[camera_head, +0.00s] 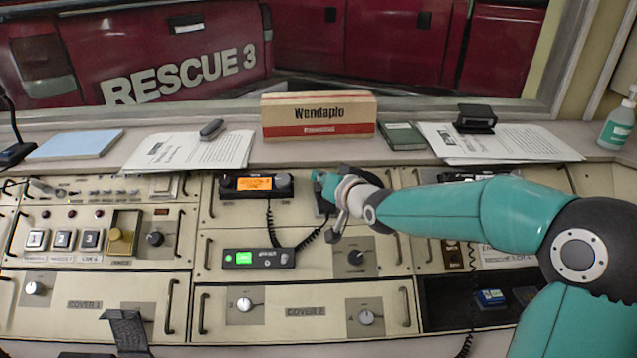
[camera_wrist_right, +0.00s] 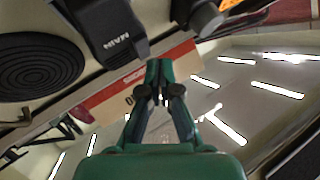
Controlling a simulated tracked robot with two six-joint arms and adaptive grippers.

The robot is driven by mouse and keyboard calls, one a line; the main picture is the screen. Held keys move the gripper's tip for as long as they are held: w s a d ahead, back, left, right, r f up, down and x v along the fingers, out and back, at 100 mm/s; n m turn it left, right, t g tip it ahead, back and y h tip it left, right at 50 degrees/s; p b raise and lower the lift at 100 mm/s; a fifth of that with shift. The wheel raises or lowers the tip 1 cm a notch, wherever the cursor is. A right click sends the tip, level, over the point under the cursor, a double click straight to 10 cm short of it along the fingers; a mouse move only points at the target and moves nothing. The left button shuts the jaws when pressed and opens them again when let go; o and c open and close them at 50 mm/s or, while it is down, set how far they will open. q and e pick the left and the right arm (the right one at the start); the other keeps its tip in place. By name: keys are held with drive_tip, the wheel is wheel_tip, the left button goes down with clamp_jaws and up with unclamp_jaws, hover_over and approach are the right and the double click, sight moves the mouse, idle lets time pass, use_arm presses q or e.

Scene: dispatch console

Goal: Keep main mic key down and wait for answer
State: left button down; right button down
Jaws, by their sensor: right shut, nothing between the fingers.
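The main mic (camera_wrist_right: 112,35) is a black hand mic with "MAIN" on it, in the upper part of the right wrist view. In the head view my right gripper (camera_head: 321,178) is at the middle of the console, right of the orange-lit radio (camera_head: 256,185), and covers most of the mic's place. In the right wrist view its teal fingertips (camera_wrist_right: 158,68) are shut with nothing between them, close beside the mic's edge. Whether they touch it or press its key cannot be told.
A green-lit unit (camera_head: 258,258) and coiled cord (camera_head: 271,225) lie below the orange-lit radio. A Wendaplo box (camera_head: 318,117) stands on the ledge behind, with papers (camera_head: 190,151) beside it. A round speaker grille (camera_wrist_right: 38,68) shows in the wrist view.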

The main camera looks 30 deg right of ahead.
drive_tip(key=shift+r, duration=0.1)
drive_tip(key=shift+s+a+r+p, duration=0.25)
drive_tip(key=shift+s+r+p, duration=0.15)
drive_tip(key=shift+r, duration=0.3)
drive_tip(key=shift+s+a+r+p, duration=0.25)
drive_tip(key=shift+s+r+p, duration=0.1)
drive_tip(key=shift+r, duration=0.3)
drive_tip(key=shift+s+a+r+p, duration=0.3)
drive_tip(key=shift+s+r, duration=0.1)
drive_tip(key=shift+r, duration=0.3)
drive_tip(key=shift+d, duration=0.1)
